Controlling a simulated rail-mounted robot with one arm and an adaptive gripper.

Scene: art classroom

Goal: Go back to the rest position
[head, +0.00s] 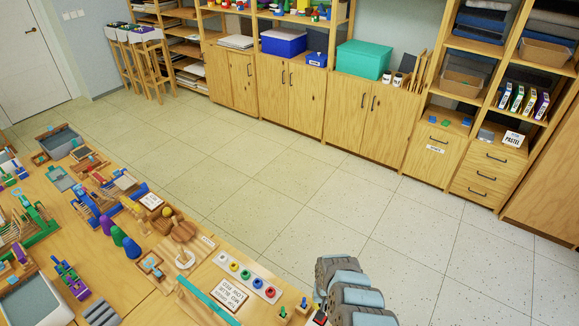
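Grey and light-blue links of my arm show at the bottom edge, right of the middle, beside the right end of the wooden work table (140,318). I cannot make out my gripper or its fingers in the head view, so whether it holds anything does not show. The table fills the lower left. A white sign (230,294) with printed text stands near its front right part, close to my arm. A strip with several coloured round pieces (246,274) lies just behind the sign.
Coloured cones (118,236), wooden toys and trays crowd the table. The tiled floor (330,200) behind it is clear. Wooden cabinets (370,110) line the back wall, with a teal box (362,60) and a blue box (284,43) on top. Stools (150,65) stand at the far left.

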